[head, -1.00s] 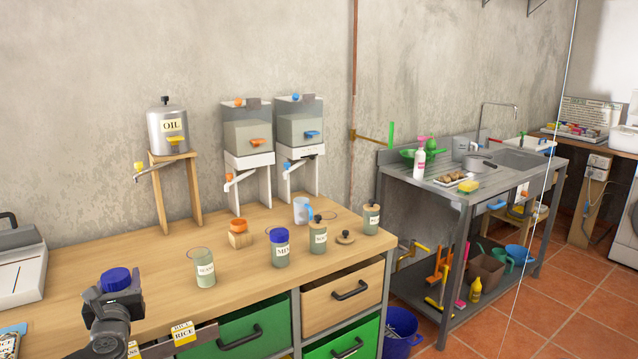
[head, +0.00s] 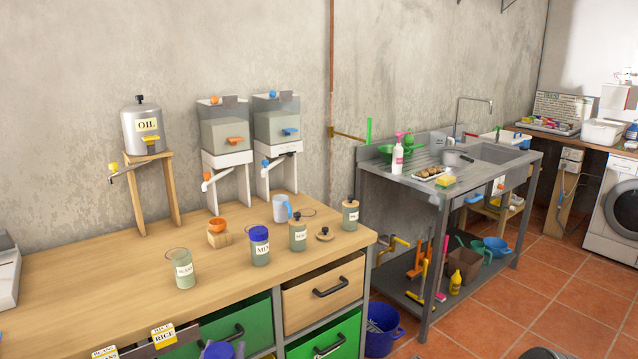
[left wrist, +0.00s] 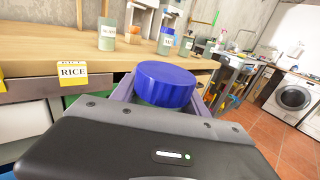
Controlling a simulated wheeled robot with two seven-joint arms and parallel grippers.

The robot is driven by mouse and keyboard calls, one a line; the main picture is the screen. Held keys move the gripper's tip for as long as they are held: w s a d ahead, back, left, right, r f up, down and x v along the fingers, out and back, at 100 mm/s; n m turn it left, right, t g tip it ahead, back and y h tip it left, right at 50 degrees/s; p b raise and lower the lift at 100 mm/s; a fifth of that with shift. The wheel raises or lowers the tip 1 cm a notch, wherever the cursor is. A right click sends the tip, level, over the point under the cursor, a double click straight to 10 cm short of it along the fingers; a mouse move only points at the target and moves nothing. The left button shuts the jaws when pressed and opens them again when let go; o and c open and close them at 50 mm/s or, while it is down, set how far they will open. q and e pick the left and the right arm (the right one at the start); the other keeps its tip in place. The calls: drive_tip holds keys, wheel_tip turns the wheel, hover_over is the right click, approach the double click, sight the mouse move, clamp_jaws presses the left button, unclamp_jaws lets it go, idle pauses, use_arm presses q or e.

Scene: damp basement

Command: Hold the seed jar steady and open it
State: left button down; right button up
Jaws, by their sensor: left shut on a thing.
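The same blue lid (head: 220,349) is at the bottom edge of the head view, in front of the drawers. My left gripper (left wrist: 164,97) is shut on this jar. My right gripper is not in view.
On the worktop (head: 120,290) stand an open jar (head: 183,270), a blue-lidded MIX jar (head: 259,248) and two small jars (head: 298,236) (head: 350,214). A loose wooden lid (head: 323,235) lies between those two. Yellow RICE label (head: 164,335) is below the worktop's edge.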

use_arm(q)
drive_tip(key=shift+w+d+r, duration=0.1)
drive_tip(key=shift+d, duration=0.2)
drive_tip(key=s+d+f+m+g+h, duration=0.2)
drive_tip(key=s+d+f+m+h, duration=0.1)
drive_tip(key=d, duration=0.4)
drive_tip(key=s+d+f+m+g+h, duration=0.2)
drive_tip(key=s+d+f+m+h, duration=0.1)
drive_tip(key=s+d+m+h, duration=0.2)
drive_tip(key=s+d+h, duration=0.2)
drive_tip(key=d+h, duration=0.1)
drive_tip(key=shift+s+d+f+h, duration=0.15)
drive_tip(key=shift+s+f+h, duration=0.15)
drive_tip(key=shift+f, duration=0.1)
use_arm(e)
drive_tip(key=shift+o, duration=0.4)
